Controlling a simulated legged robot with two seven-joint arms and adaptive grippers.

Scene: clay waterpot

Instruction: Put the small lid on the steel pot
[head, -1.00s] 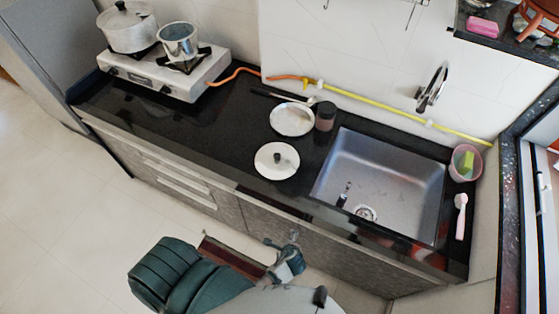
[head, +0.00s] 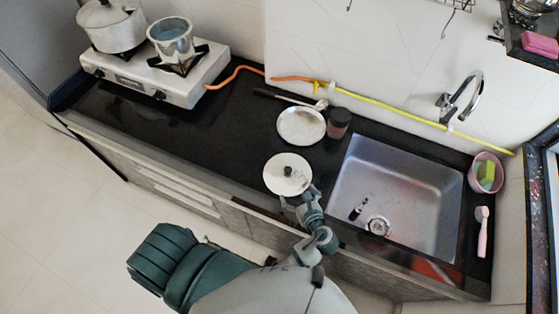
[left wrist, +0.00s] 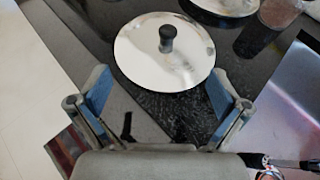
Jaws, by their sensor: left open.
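The small lid (head: 288,173) is a round steel disc with a black knob, lying on the black counter left of the sink. It also shows in the left wrist view (left wrist: 150,58), knob up. The steel pot (head: 172,45) stands open on the right burner of the stove at the back left. My left gripper (head: 297,197) is at the near edge of the lid. In the left wrist view its blue-padded fingers (left wrist: 158,93) are spread wide and empty, with the lid just ahead of them. My right gripper is not in view.
A bigger lidded pot (head: 112,27) stands on the stove's (head: 150,78) left burner. A plate (head: 301,126) and a dark jar (head: 338,124) are behind the lid. The sink (head: 405,190) lies to the right. The counter between stove and lid is clear.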

